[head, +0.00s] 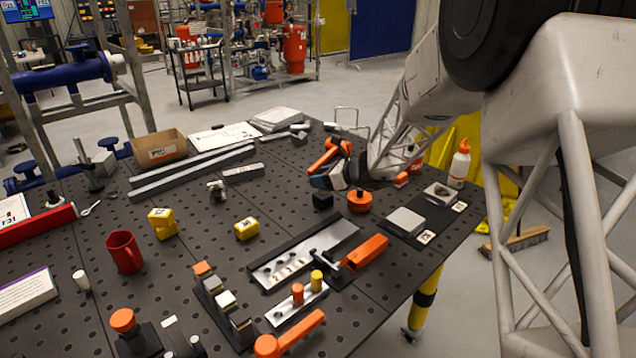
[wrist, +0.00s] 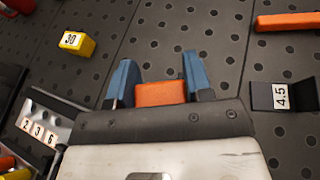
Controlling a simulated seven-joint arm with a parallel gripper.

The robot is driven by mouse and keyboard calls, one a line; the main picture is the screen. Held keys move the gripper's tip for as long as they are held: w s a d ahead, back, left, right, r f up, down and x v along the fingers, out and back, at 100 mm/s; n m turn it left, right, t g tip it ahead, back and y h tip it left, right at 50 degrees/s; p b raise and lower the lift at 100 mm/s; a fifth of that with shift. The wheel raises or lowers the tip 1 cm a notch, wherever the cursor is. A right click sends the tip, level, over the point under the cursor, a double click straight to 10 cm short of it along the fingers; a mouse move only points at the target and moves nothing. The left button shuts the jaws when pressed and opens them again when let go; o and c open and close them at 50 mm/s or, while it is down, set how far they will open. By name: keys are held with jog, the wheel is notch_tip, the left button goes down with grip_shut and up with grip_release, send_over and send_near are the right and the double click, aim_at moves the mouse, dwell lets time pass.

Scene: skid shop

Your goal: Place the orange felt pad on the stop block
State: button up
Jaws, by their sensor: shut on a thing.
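My gripper (wrist: 158,88) has its two blue fingers on either side of an orange block-like piece (wrist: 160,93), which looks like the orange felt pad. It is held between them, with its lower part hidden by the gripper body. In the head view my gripper (head: 322,180) is low over the far middle of the table, and the pad cannot be made out there. A dark block with a 4.5 label (wrist: 281,96) lies right of the gripper in the wrist view. I cannot tell for certain whether it is the stop block.
A plate with numbered labels (wrist: 40,128) and a yellow block marked 30 (wrist: 76,43) lie left of the gripper. An orange bar (wrist: 288,21) lies at upper right. A red mug (head: 124,252) and an orange round piece (head: 360,201) stand on the perforated table (head: 190,265).

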jog(key=shift+w+a+f, duration=0.1)
jog(key=shift+w+a, duration=0.15)
jog(key=shift+w, duration=0.7)
jog(key=shift+w+a+f, duration=0.1)
jog(key=shift+w+a, duration=0.15)
jog(key=shift+w, duration=0.65)
jog(key=shift+f, duration=1.75)
jog(key=shift+f, duration=0.15)
jog(key=o, duration=0.9)
jog(key=shift+d+r, duration=0.15)
jog(key=shift+r, duration=0.1)
jog(key=v, duration=1.1)
jog(key=shift+s+d+r, duration=0.1)
jog(key=shift+s+d, duration=0.1)
jog(key=shift+d, duration=0.05)
